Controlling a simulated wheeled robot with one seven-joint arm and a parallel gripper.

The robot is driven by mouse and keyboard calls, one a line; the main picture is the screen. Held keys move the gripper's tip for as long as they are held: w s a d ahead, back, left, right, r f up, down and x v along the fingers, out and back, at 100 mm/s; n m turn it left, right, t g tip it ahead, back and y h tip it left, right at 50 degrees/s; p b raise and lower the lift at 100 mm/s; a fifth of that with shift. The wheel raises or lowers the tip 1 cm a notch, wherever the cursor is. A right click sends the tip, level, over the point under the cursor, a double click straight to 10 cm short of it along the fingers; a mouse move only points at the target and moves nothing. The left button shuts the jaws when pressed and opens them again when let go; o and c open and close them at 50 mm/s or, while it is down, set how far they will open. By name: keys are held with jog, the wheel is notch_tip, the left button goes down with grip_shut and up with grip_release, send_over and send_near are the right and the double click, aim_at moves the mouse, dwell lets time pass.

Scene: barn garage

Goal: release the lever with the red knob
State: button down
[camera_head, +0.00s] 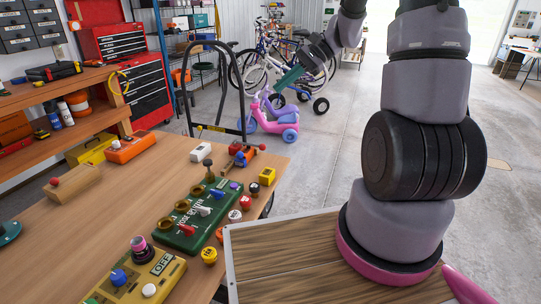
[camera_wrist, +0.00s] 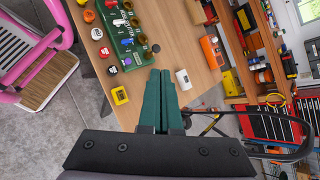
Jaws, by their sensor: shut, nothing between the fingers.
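A wooden block (camera_head: 78,186) with a small red knob (camera_head: 54,182) at its left end lies on the left part of the workbench. It looks like the lever, but its position is hard to read. A wooden piece, probably the same block (camera_wrist: 196,12), is cut off at the top of the wrist view. My gripper (camera_head: 290,76) has teal fingers and is beyond the bench's far end, well apart from the block. In the wrist view, the fingers (camera_wrist: 160,73) are together and empty, in front of the bench's end.
The workbench (camera_head: 130,205) holds a green switch panel (camera_head: 200,212), a yellow OFF panel (camera_head: 135,278), several round buttons, an orange box (camera_head: 130,147) and a white box (camera_head: 201,151). A black metal frame (camera_head: 215,85) rises at the far end. A pink tricycle (camera_head: 270,115) stands beyond.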

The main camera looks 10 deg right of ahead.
jog(key=w+d+f+m+t+y, duration=0.25)
jog(key=w+f, duration=0.25)
jog(key=f, duration=0.4)
jog(key=w+d+f+m+t+y, duration=0.15)
jog(key=w+f+m, duration=0.25)
jog(key=f, duration=0.5)
jog(key=m+t, duration=0.5)
jog(key=m, duration=0.2)
send_near(271, 160)
notch_tip(271, 160, up, 3)
jog(key=shift+s+a+f, duration=0.1)
jog(key=shift+f, duration=0.05)
jog(key=x, duration=1)
jog(key=shift+r, duration=0.2)
